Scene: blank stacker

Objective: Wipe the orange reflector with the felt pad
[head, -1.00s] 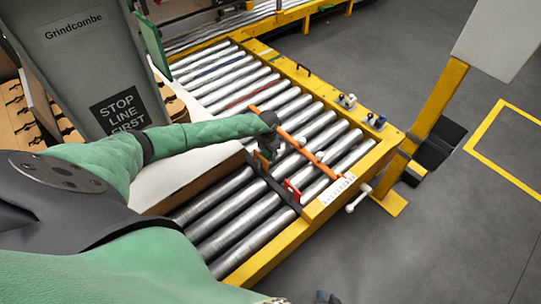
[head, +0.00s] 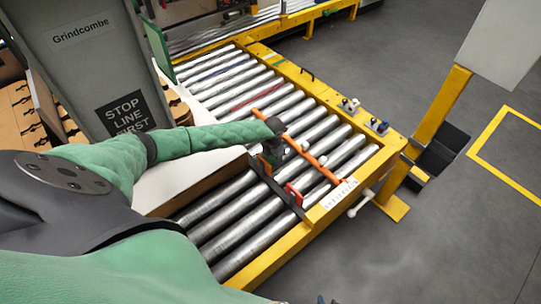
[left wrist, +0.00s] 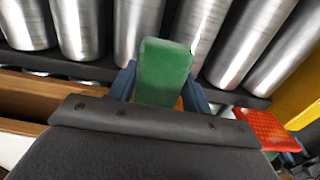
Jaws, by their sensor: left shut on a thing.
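My left gripper (head: 268,158) is over the rollers, beside the dark bar at the conveyor's near side. In the left wrist view its blue fingers (left wrist: 165,92) are shut on a green felt pad (left wrist: 165,72), a rounded block held above the rollers. The orange reflector (head: 293,194) is a small red-orange plate by the bar, to the right of and nearer than the gripper. It also shows at the right of the left wrist view (left wrist: 268,130), apart from the pad. Only a dark blue sliver, probably my right gripper (head: 321,300), shows at the bottom edge.
An orange rod (head: 300,152) crosses the rollers just beyond the gripper. A dark bar (head: 276,186) stands close by. A yellow frame (head: 345,207) edges the roller conveyor. A brown-edged white panel (head: 180,180) lies left of the gripper. A yellow post (head: 443,103) stands right.

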